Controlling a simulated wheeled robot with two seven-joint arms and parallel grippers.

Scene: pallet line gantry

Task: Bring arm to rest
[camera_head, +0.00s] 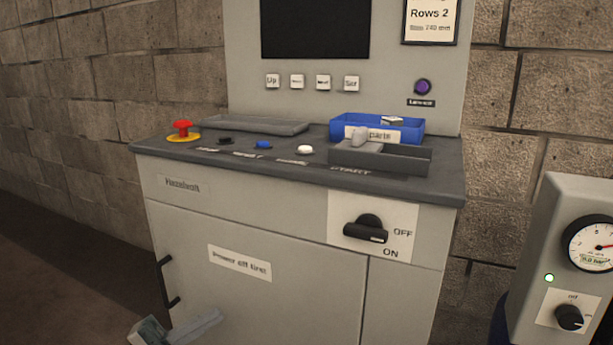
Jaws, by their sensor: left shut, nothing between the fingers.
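My left gripper (214,318) shows at the bottom edge of the head view, left of centre. It is shut and empty, in front of the lower door of the grey control cabinet (300,270). It is below the white label that reads "Power off first" (240,263) and right of the black door handle (167,282). Most of the left arm is out of the picture. My right gripper is not in view.
The desk top carries a red emergency button (183,130), several push buttons, a grey tray (255,125), a blue parts bin (378,128) and a grey holder (380,158). A black rotary switch (367,230) sits below. A gauge box (560,250) stands at right.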

